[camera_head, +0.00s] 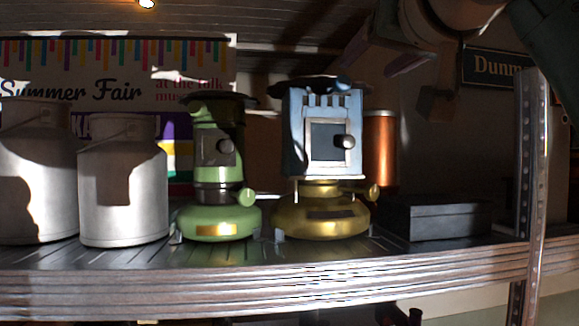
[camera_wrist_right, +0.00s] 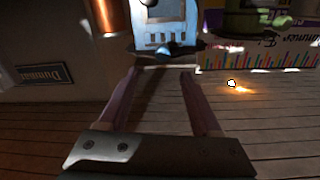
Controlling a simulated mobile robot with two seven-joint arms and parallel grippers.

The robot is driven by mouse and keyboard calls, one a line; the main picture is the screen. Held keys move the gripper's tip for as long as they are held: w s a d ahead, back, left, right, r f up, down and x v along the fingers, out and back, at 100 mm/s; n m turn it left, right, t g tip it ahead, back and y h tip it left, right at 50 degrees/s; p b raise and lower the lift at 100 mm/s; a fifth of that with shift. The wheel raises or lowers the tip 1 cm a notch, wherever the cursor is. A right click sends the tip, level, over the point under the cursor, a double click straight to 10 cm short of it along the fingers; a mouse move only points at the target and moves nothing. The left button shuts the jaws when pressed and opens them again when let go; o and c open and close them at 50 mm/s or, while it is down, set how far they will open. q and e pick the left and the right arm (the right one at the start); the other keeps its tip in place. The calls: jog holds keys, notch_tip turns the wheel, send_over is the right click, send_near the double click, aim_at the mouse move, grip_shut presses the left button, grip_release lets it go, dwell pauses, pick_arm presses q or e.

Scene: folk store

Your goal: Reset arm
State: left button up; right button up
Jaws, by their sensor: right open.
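My right gripper (camera_head: 376,72) hangs in the upper right of the head view, its arm coming in from the top right. It is above the shelf, near the upper right of the blue-fronted brass stove (camera_head: 322,165). In the right wrist view, my right gripper (camera_wrist_right: 158,74) shows two purple-grey fingers spread apart with nothing between them. The wrist picture is upside down, with the blue stove front (camera_wrist_right: 165,22) beyond the fingertips. My left gripper is not in view.
The metal-edged shelf (camera_head: 290,282) holds two milk churns (camera_head: 122,195), a green stove (camera_head: 216,170), a copper cylinder (camera_head: 380,150) and a dark box (camera_head: 436,218). A perforated post (camera_head: 533,170) stands at the right. A sign (camera_head: 495,68) hangs behind. Space above the box looks clear.

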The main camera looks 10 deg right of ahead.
jog(key=s+d+f+n+g, duration=0.1)
jog(key=s+f+g, duration=0.25)
jog(key=f, duration=0.95)
jog(key=s+f+n+g, duration=0.1)
jog(key=s+f+g, duration=0.3)
jog(key=f, duration=0.9)
jog(key=s+f+g, duration=0.2)
jog(key=s+f, duration=0.3)
jog(key=s, duration=0.3)
jog(key=s+d+f+n+g, duration=0.1)
jog(key=s+f+g, duration=0.1)
jog(key=s+f, duration=0.4)
jog(key=s+f+g, duration=0.3)
jog(key=s+f, duration=0.2)
jog(key=s, duration=0.7)
jog(key=shift+d+f+n, duration=0.25)
jog(key=shift+d+n, duration=0.05)
jog(key=shift+n, duration=0.1)
jog(key=shift+w, duration=0.1)
